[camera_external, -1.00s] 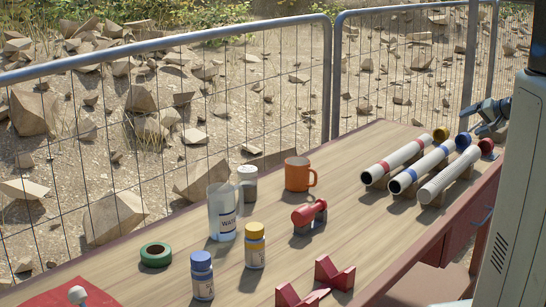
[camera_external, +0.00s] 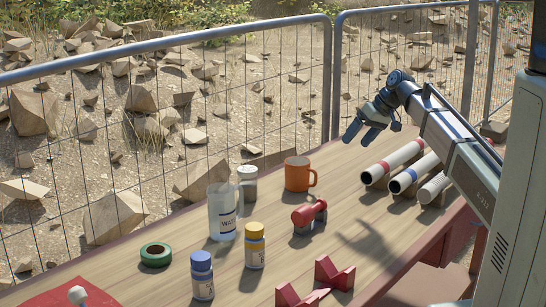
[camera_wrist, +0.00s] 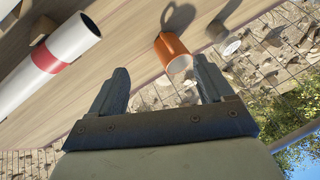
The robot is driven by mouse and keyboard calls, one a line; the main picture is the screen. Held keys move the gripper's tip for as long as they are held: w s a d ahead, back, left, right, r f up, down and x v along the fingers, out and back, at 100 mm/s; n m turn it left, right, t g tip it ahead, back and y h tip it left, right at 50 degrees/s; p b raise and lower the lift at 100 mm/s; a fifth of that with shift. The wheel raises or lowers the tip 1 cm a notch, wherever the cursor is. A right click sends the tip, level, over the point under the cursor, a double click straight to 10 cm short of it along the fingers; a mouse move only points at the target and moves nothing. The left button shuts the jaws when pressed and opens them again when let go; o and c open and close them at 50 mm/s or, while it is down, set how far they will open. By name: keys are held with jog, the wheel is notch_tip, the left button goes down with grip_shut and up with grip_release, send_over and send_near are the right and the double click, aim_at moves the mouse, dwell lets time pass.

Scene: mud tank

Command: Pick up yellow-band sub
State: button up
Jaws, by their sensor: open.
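No yellow-banded sub shows clearly. Three pale tubes lie side by side on blocks at the table's right: one with a red band (camera_external: 395,160), one with a blue band (camera_external: 412,175) and a plainer grey one (camera_external: 434,187). My arm hides their far ends. A short red piece (camera_external: 309,214) sits mid-table; I see no yellow on it. My gripper (camera_external: 361,132) is open and empty, above the table's far edge, left of the tubes. In the wrist view its spread fingers (camera_wrist: 160,72) have the red-banded tube (camera_wrist: 48,62) to their left.
An orange mug (camera_external: 297,174), a shaker (camera_external: 247,183), a clear water jug (camera_external: 221,212), a yellow-capped bottle (camera_external: 255,247), a blue-capped bottle (camera_external: 202,277) and green tape (camera_external: 156,254) stand around mid-table and left. Red V-blocks (camera_external: 335,273) lie at the front. A wire fence (camera_external: 250,110) runs behind.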

jog(key=s+a+n+g+h, duration=0.1)
jog(key=s+a+n+g, duration=0.15)
jog(key=s+a, duration=0.65)
jog(key=r+n+h, duration=0.1)
jog(key=n+h, duration=0.4)
jog(key=n, duration=0.3)
send_over(255, 226)
jog(key=shift+n, duration=0.25)
jog(key=f, duration=0.7)
jog(key=shift+s, duration=0.3)
jog(key=shift+w+f, duration=0.2)
jog(key=shift+f, duration=3)
jog(key=shift+r, duration=0.1)
grip_shut()
